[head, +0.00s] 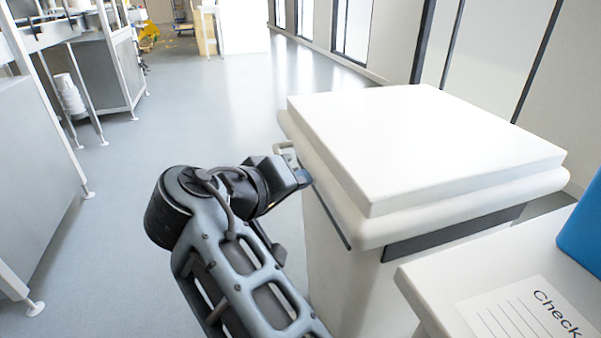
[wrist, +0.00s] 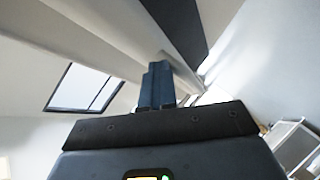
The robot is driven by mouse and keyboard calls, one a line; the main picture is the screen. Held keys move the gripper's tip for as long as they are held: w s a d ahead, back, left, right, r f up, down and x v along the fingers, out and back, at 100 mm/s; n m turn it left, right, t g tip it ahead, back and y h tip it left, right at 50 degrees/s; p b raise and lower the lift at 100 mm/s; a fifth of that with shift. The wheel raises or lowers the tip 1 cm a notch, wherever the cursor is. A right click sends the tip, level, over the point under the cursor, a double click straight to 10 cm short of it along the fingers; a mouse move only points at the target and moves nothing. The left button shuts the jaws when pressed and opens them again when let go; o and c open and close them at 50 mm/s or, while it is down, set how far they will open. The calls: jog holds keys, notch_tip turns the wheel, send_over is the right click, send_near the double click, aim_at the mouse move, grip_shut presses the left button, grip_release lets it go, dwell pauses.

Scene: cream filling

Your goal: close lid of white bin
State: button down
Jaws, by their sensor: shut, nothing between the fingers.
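The white bin (head: 345,265) stands at the centre right in the head view. Its thick white lid (head: 430,140) lies flat across the top, with a dark strip below the rim on the near right side. My gripper (head: 300,178) is at the bin's left side, just under the rim, beside a small pale loop-shaped part. In the wrist view my gripper's fingers (wrist: 157,85) are together and empty, pointing up along the underside of the pale rim. I cannot tell whether they touch it.
A white table (head: 425,285) with a printed sheet (head: 530,315) and a blue object (head: 582,235) stands at the near right, close to the bin. Metal benches (head: 40,150) line the left. The grey floor (head: 215,110) between is clear. Windows run along the right wall.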

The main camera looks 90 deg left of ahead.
jog(key=shift+d+f, duration=0.1)
jog(key=shift+f, duration=0.85)
jog(key=r+p+v, duration=0.1)
jog(key=p+v, duration=0.1)
jog(key=v, duration=0.6)
jog(key=shift+r, duration=0.35)
jog(key=shift+w, duration=0.1)
